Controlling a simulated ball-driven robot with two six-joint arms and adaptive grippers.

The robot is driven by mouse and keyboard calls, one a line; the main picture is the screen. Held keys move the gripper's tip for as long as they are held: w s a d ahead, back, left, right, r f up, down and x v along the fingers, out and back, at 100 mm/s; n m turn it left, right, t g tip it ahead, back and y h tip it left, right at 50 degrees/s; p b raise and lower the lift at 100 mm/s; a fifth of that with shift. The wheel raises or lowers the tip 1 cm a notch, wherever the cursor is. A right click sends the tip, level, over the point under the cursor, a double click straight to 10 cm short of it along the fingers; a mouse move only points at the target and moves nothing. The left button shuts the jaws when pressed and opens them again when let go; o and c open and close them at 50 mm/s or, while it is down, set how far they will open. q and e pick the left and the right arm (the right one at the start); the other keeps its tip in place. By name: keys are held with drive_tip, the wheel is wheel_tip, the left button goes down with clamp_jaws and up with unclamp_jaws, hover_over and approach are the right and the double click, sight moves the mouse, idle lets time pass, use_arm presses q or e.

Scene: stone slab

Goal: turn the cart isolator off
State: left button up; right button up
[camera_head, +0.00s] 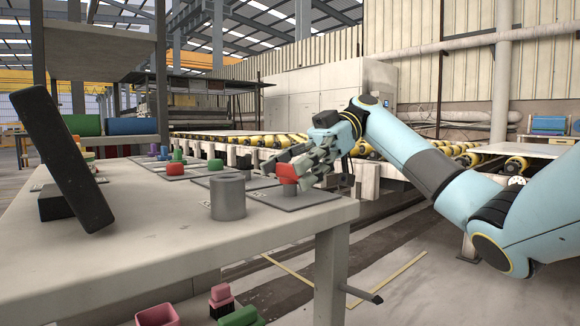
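A red knob (288,172) stands on a dark plate (294,200) at the table's right end; it looks like the cart isolator, but no label can be read. My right gripper (296,163) comes in from the right and is at the red knob, its fingers partly covering it. I cannot tell whether the fingers touch the knob or are closed on it. My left gripper is not in view.
The pale table (170,238) also holds a grey cylinder (228,198), a tilted black panel (62,158) and several plates with coloured knobs, including another red one (175,169). A roller conveyor (262,141) runs behind. The table's front is mostly clear.

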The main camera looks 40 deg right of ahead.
drive_tip(key=shift+o, duration=0.9)
drive_tip(key=shift+r, duration=0.25)
wheel_tip(320, 180, up, 10)
drive_tip(key=shift+f, duration=0.25)
